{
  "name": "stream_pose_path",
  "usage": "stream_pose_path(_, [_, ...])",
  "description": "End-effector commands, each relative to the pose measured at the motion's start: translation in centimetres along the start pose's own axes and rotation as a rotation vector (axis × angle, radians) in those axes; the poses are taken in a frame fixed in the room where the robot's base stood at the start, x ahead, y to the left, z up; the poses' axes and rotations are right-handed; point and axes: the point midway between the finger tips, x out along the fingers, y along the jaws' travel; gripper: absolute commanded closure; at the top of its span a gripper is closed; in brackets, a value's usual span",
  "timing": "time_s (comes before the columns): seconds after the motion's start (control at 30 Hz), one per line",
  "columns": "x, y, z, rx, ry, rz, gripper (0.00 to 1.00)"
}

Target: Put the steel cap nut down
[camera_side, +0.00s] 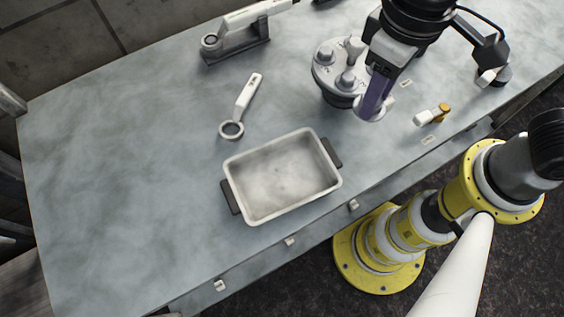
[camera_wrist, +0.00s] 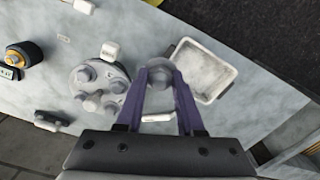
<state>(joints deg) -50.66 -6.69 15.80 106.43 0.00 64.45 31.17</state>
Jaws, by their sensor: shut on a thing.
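My gripper (camera_side: 372,103) has purple fingers and is shut on the steel cap nut (camera_side: 368,111), a pale round piece at the fingertips. It hangs in front of the grey round pump unit (camera_side: 326,74) in the side view. In the wrist view my gripper (camera_wrist: 160,74) holds the round grey nut (camera_wrist: 158,79) between its fingertips. The nut appears to be above the bench, but its exact height is hard to tell. The fingers hide part of it.
A shallow metal tray (camera_side: 282,175) with dark handles stands empty at the front of the bench. A white ring-ended tool (camera_side: 243,100) lies behind it. A white and yellow piece (camera_side: 433,115) lies right of my gripper. The bench's left side is clear.

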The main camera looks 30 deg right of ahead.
Motion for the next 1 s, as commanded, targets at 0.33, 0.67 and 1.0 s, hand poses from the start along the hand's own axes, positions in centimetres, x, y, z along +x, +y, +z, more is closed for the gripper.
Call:
stream_pose_path(0.33, [3.6, -1.7, 1.9, -0.103, -0.004, 0.003, 1.0])
stream_pose_path(0.67, [6.6, -3.6, -0.8, -0.101, -0.003, 0.002, 1.0])
stream_pose_path(1.0, [10.4, -7.6, -6.4, -0.101, -0.005, 0.003, 1.0])
